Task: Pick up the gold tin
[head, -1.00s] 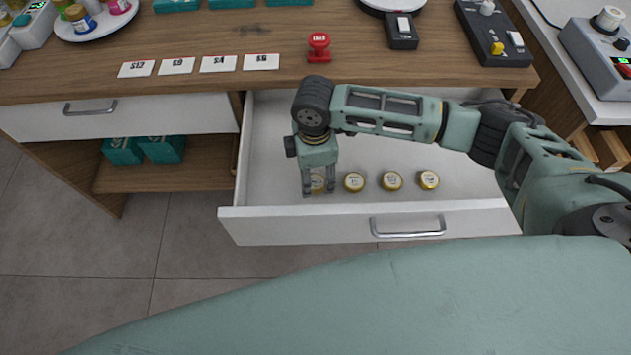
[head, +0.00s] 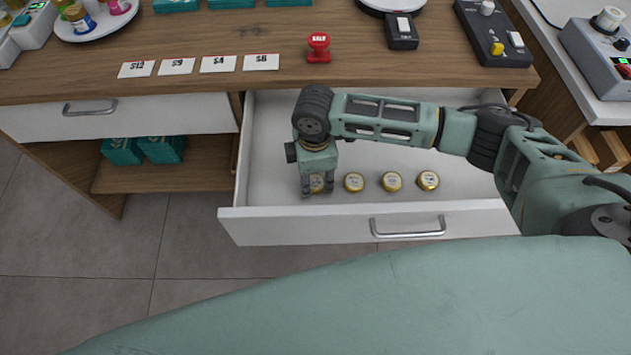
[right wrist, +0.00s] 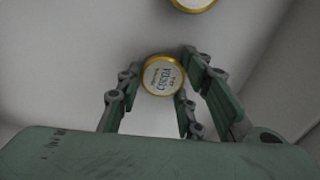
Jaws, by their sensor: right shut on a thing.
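Several round gold tins with pale lids stand in a row in the open white drawer (head: 268,160). The leftmost gold tin (head: 316,183) is between the fingers of my right gripper (head: 317,192), which points down into the drawer and is shut on it. In the right wrist view the held gold tin (right wrist: 163,76) shows its printed, gold-rimmed lid between the fingertips (right wrist: 160,85). The other tins (head: 354,182), (head: 391,181) and (head: 428,180) stand to its right, apart from the gripper. My left gripper is not in view.
The drawer's front panel with its handle (head: 408,233) is close in front of the tins. Above, the wooden counter (head: 200,35) holds labelled cards (head: 218,64), a red stamp (head: 318,48) and a black device (head: 495,35). Teal boxes (head: 163,149) sit on a lower shelf.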

